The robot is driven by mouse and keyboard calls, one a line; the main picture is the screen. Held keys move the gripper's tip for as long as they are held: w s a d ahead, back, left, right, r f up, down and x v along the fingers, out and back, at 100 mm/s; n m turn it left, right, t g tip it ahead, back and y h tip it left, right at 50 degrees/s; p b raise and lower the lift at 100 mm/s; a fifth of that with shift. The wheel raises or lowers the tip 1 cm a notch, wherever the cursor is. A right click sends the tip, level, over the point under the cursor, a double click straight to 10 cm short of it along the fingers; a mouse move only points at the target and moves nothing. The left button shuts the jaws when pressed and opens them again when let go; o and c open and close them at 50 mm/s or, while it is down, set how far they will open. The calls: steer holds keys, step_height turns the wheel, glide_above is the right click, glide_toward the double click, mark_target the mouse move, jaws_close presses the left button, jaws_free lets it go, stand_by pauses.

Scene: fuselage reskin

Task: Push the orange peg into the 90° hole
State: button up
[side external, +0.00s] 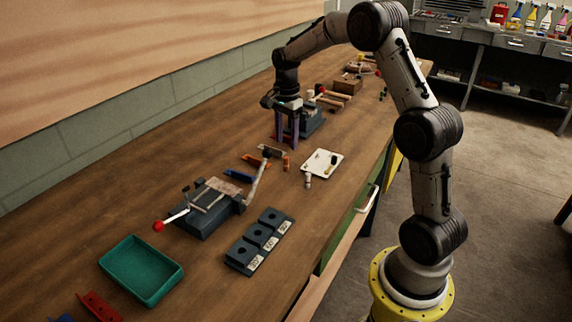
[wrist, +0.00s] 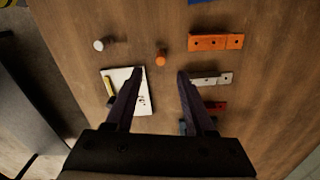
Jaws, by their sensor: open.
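The orange peg (side external: 286,163) stands upright on the wooden table, apart from the other parts. In the wrist view the orange peg (wrist: 160,58) is just beyond my fingertips, roughly centred between them. My gripper (side external: 287,143) points down with its fingers apart and nothing between them; it also shows in the wrist view (wrist: 160,74). A dark block (side external: 245,253) with three holes in a row lies nearer the camera in the side view. Each hole has a white label, too small to read, so I cannot tell which is 90°.
A white plate (side external: 323,164) and a pale peg (side external: 308,180) are right of the orange peg. An orange bracket (side external: 255,161) and a blue bracket (side external: 239,176) lie left. A clamp fixture (side external: 208,219) stands between the brackets and a green tray (side external: 141,270).

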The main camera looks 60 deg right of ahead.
mark_target(286, 157)
step_height(286, 157, down, 8)
steer(key=shift+w+a+f, duration=0.1)
steer(key=shift+f, duration=0.15)
stand_by(0.4)
jaws_close()
